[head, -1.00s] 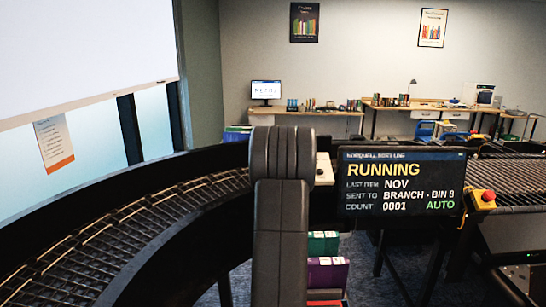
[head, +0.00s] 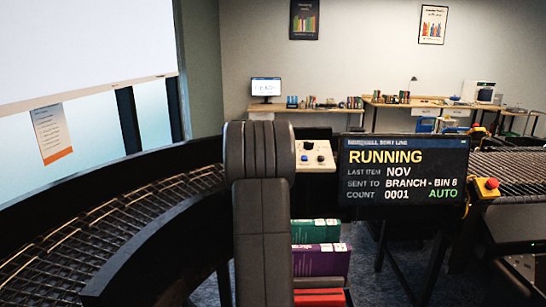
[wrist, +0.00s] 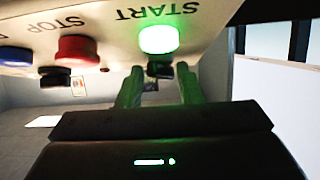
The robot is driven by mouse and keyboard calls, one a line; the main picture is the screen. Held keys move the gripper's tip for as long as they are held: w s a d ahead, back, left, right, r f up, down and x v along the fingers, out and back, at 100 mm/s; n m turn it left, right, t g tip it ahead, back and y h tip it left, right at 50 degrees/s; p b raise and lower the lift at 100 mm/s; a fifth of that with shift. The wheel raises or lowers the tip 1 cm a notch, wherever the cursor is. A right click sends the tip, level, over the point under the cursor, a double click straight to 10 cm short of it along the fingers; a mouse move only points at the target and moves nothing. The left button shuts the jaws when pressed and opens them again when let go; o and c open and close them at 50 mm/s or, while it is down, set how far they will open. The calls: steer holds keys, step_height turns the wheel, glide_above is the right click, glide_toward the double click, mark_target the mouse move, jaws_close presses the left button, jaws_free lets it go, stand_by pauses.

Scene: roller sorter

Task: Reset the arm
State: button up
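My gripper (wrist: 160,85) shows in the wrist view with its two fingers apart and nothing visibly held between them. The fingers are tinted green by the lit START button (wrist: 158,40), which appears just beyond the fingertips; I cannot tell whether they touch. The control panel (wrist: 110,20) appears upside down there, with a red STOP button (wrist: 77,48) and part of a blue button (wrist: 15,56). In the head view the control panel (head: 318,166) shows right of my dark arm. My gripper is hidden behind the arm there.
A screen (head: 402,180) reads RUNNING and AUTO. A red emergency button (head: 490,184) on a yellow box is to its right. A curved roller conveyor (head: 90,240) runs along the left, another (head: 515,168) at the right. Books (head: 318,262) are stacked below the panel.

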steer(key=shift+a+f+m+h+b, duration=0.3)
steer(key=shift+m+h+b, duration=0.4)
steer(key=shift+b, duration=0.95)
steer(key=shift+m+b, duration=0.3)
steer(key=shift+b, duration=0.1)
steer(key=shift+r+m+g+h+b, duration=0.2)
steer(key=shift+m+g+h+b, duration=0.15)
steer(key=shift+m+h, duration=0.7)
